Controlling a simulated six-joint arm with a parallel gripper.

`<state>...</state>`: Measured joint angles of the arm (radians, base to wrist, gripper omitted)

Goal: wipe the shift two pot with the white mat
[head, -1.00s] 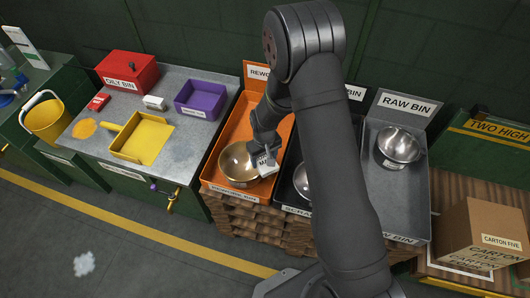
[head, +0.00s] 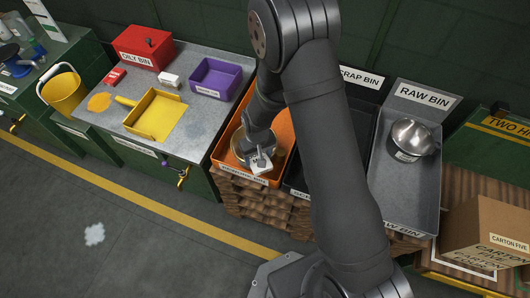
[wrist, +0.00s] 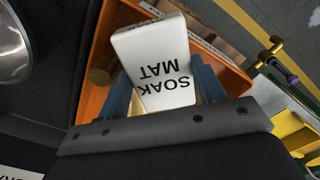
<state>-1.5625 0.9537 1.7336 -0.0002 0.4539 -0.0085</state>
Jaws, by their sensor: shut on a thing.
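My gripper (wrist: 166,88) is shut on the white mat (wrist: 158,55), a small block marked SOAK MAT, held between its two blue fingers. In the head view the mat (head: 261,165) is at the front of a brass-coloured pot (head: 238,146) in the orange bin; my wrist hides much of this pot. I cannot tell if mat and pot touch. A steel pot (head: 412,139) with a small unreadable label stands in the raw bin. Another steel pot (wrist: 12,48) shows at the left of the wrist view. No pot label reads "shift two".
The orange bin (head: 282,132), black scrap bin (head: 362,105) and grey raw bin (head: 405,190) stand side by side. Left of them, a counter (head: 195,125) holds a yellow dustpan (head: 155,120), purple tray (head: 215,78) and red oily bin (head: 143,48). A carton (head: 490,232) is at right.

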